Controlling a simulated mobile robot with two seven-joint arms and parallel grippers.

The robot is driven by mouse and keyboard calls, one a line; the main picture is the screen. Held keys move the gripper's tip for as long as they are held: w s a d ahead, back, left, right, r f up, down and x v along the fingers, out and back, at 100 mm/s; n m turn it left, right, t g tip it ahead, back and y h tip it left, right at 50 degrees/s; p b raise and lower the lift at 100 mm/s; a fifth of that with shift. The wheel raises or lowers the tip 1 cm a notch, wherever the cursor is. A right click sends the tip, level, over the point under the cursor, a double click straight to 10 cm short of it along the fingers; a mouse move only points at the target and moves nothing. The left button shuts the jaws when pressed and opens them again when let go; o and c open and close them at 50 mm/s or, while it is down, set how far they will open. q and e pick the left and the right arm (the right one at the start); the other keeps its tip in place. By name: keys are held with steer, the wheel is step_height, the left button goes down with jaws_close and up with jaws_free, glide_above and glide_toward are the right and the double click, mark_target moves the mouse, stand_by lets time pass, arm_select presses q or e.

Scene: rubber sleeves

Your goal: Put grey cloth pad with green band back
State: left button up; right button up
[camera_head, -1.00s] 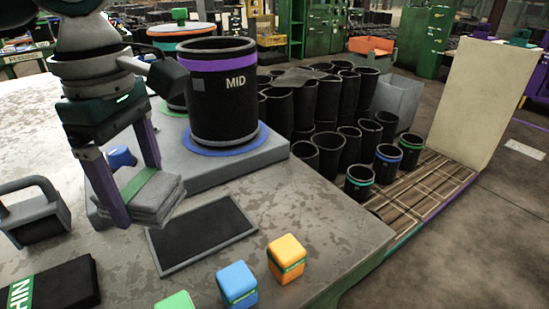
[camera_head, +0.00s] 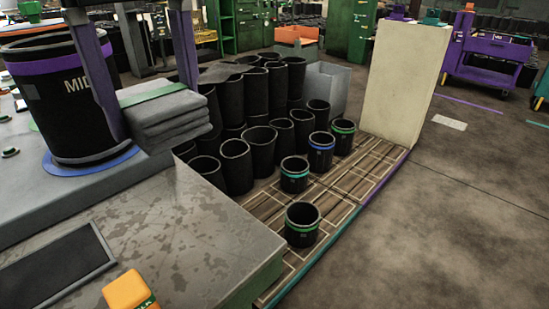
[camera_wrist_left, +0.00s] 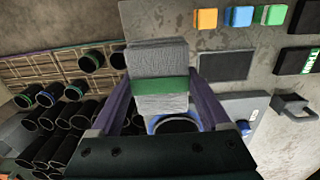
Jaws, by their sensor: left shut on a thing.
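The grey cloth pad with a green band (camera_head: 165,117) is a folded stack of layers. My left gripper (camera_head: 158,108) is shut on it, with one purple finger on each side, and holds it raised near the table's far edge, right of the large black sleeve marked MID (camera_head: 60,110). In the left wrist view the pad (camera_wrist_left: 158,60) sits between the fingers of the left gripper (camera_wrist_left: 160,92), its green band across it. A dark rectangular mat with a grey rim (camera_head: 50,268) lies bare on the table; it also shows in the left wrist view (camera_wrist_left: 226,66). My right gripper is not in view.
An orange block (camera_head: 128,290) stands on the table near the mat. Blue (camera_wrist_left: 238,17) and green (camera_wrist_left: 271,14) blocks show in the left wrist view. Several black sleeves (camera_head: 235,165) stand on a slatted pallet (camera_head: 345,185) beyond the table edge, beside a tall cream panel (camera_head: 402,85).

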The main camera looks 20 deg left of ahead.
arm_select(q)
steer(key=b, duration=0.1)
glide_above(190, 236)
step_height(190, 236, down, 11)
steer(key=shift+f, duration=0.1)
steer(key=shift+f+b, duration=0.4)
steer(key=shift+f, duration=2.1)
steer(key=shift+f, duration=0.1)
steer(key=o, duration=0.7)
steer(key=shift+f, duration=0.1)
steer(key=o, duration=0.3)
